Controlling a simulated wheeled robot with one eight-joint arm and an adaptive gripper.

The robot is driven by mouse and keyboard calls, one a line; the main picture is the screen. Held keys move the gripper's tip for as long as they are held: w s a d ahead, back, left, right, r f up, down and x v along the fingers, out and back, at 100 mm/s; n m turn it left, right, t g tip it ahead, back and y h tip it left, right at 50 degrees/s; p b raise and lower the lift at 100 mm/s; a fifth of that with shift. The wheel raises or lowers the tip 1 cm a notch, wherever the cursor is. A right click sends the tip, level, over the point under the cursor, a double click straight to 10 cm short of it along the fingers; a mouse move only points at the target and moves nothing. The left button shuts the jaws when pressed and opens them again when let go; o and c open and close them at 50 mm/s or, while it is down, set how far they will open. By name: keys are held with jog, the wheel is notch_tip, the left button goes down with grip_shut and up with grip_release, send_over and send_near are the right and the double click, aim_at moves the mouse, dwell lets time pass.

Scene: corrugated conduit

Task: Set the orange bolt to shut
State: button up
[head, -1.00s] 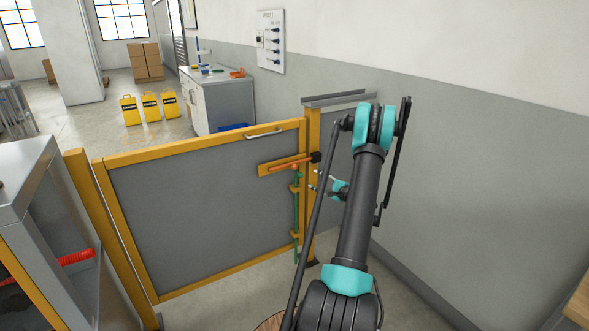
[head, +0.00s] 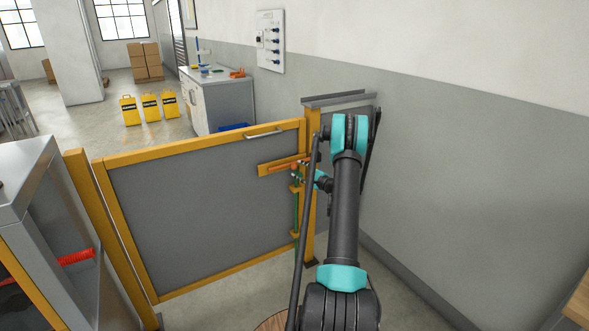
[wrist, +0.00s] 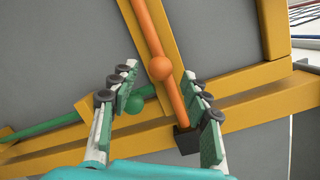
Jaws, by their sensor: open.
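The orange bolt (wrist: 151,38) is a round rod with a ball knob (wrist: 160,68), lying along a yellow plate on the gate. In the wrist view its lower end meets a black block (wrist: 186,138); I cannot tell whether it sits inside. In the head view the bolt (head: 283,165) is near the gate's upper right corner, its right end hidden by my arm. My gripper (wrist: 157,80) is open, one finger on each side of the orange knob. I see no clear contact. It also shows in the head view (head: 304,172), small and partly hidden.
A green bolt with a green ball knob (wrist: 135,104) lies close by, beside my left finger in the wrist view. The grey gate (head: 200,205) has a yellow frame and post (head: 312,130). A wall (head: 480,180) stands to the right. A metal cabinet (head: 30,190) is at left.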

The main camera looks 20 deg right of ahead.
aim_at(296, 168)
jog(key=shift+x, duration=1.9)
jog(key=shift+c, duration=0.3)
grip_shut()
